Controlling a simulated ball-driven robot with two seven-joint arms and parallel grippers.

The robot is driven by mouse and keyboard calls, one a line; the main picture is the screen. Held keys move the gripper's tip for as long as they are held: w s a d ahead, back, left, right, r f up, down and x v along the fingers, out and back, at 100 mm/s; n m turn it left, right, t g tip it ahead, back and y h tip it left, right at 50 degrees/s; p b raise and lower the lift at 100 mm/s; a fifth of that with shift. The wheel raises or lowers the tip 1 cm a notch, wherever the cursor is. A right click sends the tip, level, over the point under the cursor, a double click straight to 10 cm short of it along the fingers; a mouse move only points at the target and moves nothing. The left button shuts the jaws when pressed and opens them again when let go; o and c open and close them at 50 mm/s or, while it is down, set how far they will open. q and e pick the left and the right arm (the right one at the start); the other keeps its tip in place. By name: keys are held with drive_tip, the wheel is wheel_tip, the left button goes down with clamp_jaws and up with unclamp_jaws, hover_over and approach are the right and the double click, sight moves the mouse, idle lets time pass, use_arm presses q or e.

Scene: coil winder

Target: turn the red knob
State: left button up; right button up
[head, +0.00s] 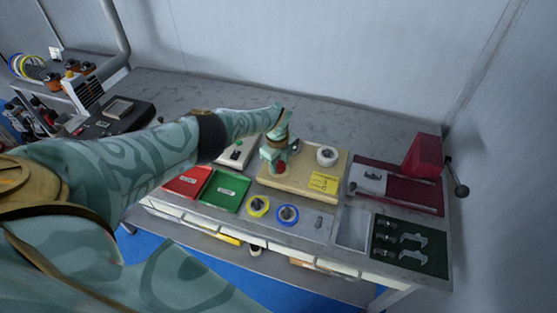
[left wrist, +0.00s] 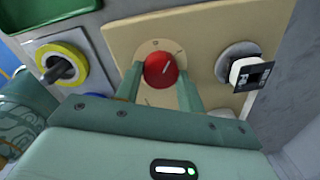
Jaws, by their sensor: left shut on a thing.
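The red knob (left wrist: 160,70) sits on a pale round dial plate on the cream panel (left wrist: 120,40), with a white line on its face tilted toward the upper right. My left gripper (left wrist: 159,86) has one finger on each side of the knob and is shut on it. In the head view, the left gripper (head: 272,160) points down at the front of the cream winder box (head: 300,181), and a bit of the red knob (head: 280,168) shows beside it. My right gripper is not in view.
Red (head: 187,181) and green (head: 225,190) trays lie to the left. Yellow (head: 258,206) and blue (head: 287,215) rings sit in front. A dark red machine (head: 423,157) with a crank stands at the right.

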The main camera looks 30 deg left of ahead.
sight(279, 167)
use_arm(q)
drive_tip(key=n, duration=0.3)
drive_tip(key=shift+w+r+n, duration=0.1)
drive_tip(key=shift+n, duration=2)
drive_tip(key=o, duration=1)
drive_tip(key=shift+c, duration=0.2)
wheel_tip(279, 167, up, 16)
drive_tip(key=p, duration=1.6)
drive_tip(key=shift+s+d, duration=0.2)
drive_tip(key=shift+s, duration=0.25)
